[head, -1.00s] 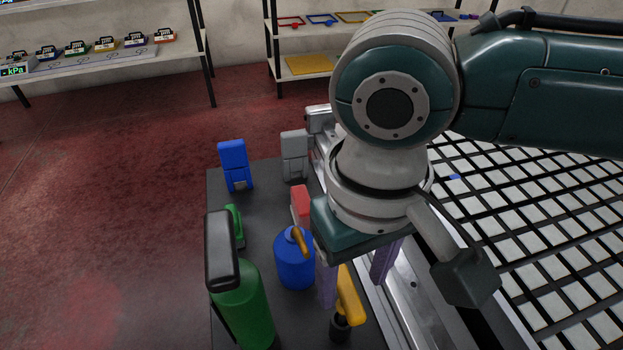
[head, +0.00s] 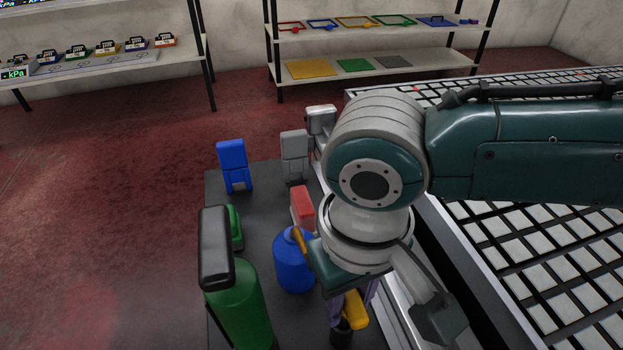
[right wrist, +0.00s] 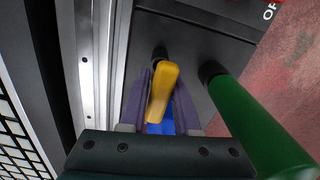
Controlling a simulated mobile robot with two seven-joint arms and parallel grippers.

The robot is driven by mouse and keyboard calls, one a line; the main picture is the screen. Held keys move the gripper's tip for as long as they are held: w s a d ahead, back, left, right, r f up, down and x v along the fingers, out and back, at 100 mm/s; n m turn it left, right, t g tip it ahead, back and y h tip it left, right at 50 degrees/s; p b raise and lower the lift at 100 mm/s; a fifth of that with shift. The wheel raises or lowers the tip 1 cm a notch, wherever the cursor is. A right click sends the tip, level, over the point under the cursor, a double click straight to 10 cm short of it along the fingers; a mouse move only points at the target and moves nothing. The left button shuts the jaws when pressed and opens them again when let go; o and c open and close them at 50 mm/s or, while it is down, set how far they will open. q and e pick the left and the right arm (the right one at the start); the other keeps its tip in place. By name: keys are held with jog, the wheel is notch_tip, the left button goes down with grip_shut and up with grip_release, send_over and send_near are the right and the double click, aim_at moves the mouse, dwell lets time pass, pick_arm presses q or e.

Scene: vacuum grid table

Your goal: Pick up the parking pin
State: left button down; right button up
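The parking pin appears to be the piece with a yellow handle (head: 355,311) and a black lower end, standing near the front right of the dark tray. In the right wrist view its yellow handle (right wrist: 162,92) lies between the two purple fingers. My right gripper (right wrist: 160,100) is open around the handle, with a finger on each side; contact cannot be made out. In the head view my right gripper (head: 353,300) is low over the handle, its fingers partly hidden by the wrist and handle. My left gripper is not in view.
A green cylinder with a black top (head: 240,300) and a blue bottle (head: 293,265) stand close left of the gripper. Red (head: 302,205), blue (head: 234,165) and grey (head: 294,155) pieces stand farther back. The grid table (head: 520,250) lies to the right.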

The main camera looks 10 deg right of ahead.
grip_shut()
jog(key=shift+r, duration=0.1)
dwell(0.3)
